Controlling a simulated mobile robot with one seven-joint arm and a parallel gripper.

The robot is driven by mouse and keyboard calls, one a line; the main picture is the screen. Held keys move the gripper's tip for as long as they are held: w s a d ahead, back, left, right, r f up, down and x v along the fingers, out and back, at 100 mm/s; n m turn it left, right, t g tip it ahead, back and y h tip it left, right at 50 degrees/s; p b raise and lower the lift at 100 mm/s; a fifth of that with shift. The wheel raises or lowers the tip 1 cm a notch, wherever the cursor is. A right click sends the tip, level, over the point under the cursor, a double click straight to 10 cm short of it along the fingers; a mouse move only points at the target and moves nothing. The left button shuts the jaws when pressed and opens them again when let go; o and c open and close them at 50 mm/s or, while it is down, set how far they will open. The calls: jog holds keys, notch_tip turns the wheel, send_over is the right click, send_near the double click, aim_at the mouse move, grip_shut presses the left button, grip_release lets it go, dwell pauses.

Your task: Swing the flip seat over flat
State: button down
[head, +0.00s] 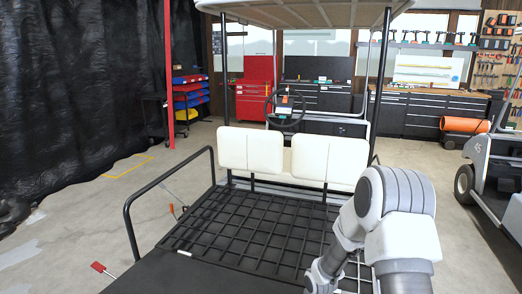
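The cart stands ahead of me with its rear facing me. Two cream seat pads (250,150) stand upright side by side behind the steering wheel. In front of them lies a flat black grid deck (240,225), with a smooth black panel (185,274) at its near edge. I cannot tell which of these parts belong to the flip seat. My arm reaches over the right side of the deck and hides part of it. My gripper is outside the picture, so its state and any contact are hidden.
A black side rail (165,188) rises along the deck's left side. Thin posts hold up the cart's roof (310,12). A red post (168,75) stands at the left. Another cart (492,165) is at the right edge. Floor to the left is mostly open.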

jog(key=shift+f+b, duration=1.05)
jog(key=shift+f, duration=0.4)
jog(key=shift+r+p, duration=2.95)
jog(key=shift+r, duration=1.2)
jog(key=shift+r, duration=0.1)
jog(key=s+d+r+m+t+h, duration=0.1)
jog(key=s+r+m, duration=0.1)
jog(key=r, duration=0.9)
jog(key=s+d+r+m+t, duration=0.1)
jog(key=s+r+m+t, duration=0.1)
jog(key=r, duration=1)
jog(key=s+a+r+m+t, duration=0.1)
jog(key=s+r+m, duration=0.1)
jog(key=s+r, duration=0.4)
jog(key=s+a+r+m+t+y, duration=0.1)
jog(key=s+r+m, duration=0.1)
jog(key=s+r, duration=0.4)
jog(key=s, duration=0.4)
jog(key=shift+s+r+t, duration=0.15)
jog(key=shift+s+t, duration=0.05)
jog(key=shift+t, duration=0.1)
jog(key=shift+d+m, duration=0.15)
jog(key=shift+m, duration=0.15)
